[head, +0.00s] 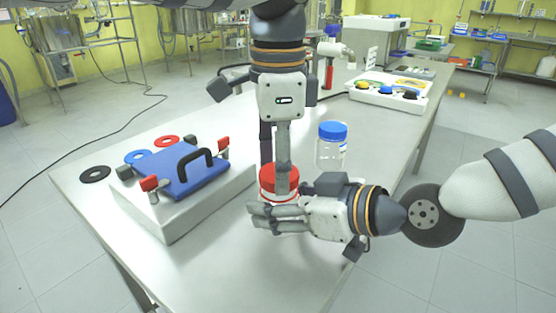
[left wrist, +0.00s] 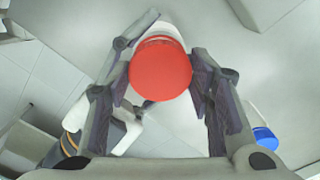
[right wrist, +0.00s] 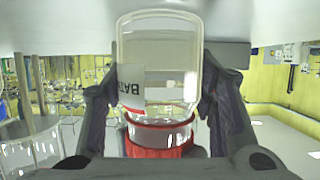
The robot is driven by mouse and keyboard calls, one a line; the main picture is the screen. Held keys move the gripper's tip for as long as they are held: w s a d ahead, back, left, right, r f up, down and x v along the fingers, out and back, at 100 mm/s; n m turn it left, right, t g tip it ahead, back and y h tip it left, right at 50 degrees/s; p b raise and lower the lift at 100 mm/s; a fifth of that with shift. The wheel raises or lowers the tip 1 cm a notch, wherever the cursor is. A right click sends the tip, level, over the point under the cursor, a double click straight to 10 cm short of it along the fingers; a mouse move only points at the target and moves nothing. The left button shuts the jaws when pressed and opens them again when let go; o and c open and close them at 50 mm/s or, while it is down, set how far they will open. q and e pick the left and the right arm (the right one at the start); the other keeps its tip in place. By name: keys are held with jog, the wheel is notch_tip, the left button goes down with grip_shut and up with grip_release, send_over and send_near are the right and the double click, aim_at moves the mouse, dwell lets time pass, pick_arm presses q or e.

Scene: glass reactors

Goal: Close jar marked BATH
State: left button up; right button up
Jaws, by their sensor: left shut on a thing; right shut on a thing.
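The jar marked BATH is clear glass with a black-lettered label; its body fills the middle of the right wrist view (right wrist: 165,70), upside down there, with only "BAT" readable. A red lid (head: 279,178) is at its mouth, and shows as a red disc in the left wrist view (left wrist: 160,68). I cannot tell whether the lid is fully seated. My left gripper (head: 280,182) points straight down, its fingers shut on the lid's sides. My right gripper (head: 270,218) comes in level from the right, shut around the jar's body, and hides much of it in the head view.
A clear jar with a blue lid (head: 332,145) stands close behind my right gripper.

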pick_arm(q)
jog(key=shift+f, duration=0.4)
jog(key=m, duration=0.9)
jog(key=shift+m, duration=0.3)
jog(key=m, duration=0.3)
jog(key=shift+m, duration=0.3)
jog(key=m, duration=0.3)
jog(key=shift+m, duration=0.4)
jog(key=m, duration=0.4)
jog(key=shift+d, duration=0.1)
jog(key=m, duration=0.7)
jog(key=shift+f, duration=0.1)
jog(key=shift+m, duration=0.7)
